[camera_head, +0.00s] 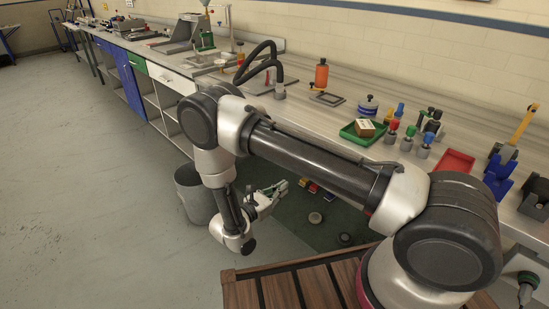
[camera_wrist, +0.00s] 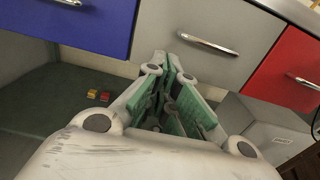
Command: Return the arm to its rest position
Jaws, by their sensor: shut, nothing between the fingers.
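My gripper (camera_head: 280,188) hangs low in front of the bench in the head view, beyond the bend of my arm. Its fingers point to the right, toward the open space under the bench. In the wrist view my gripper (camera_wrist: 174,62) shows green finger pads, closed at the tips with nothing held. My arm stretches from the lower right across the bench front, bends at the elbow and drops down to the wrist.
The bench (camera_head: 335,126) runs along the wall, with a green tray (camera_head: 350,135) and a red tray (camera_head: 455,162). A grey bin (camera_head: 190,190) stands left of my wrist. Blue (camera_wrist: 85,22), grey (camera_wrist: 225,25) and red (camera_wrist: 290,70) drawers face my gripper. Floor at left is clear.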

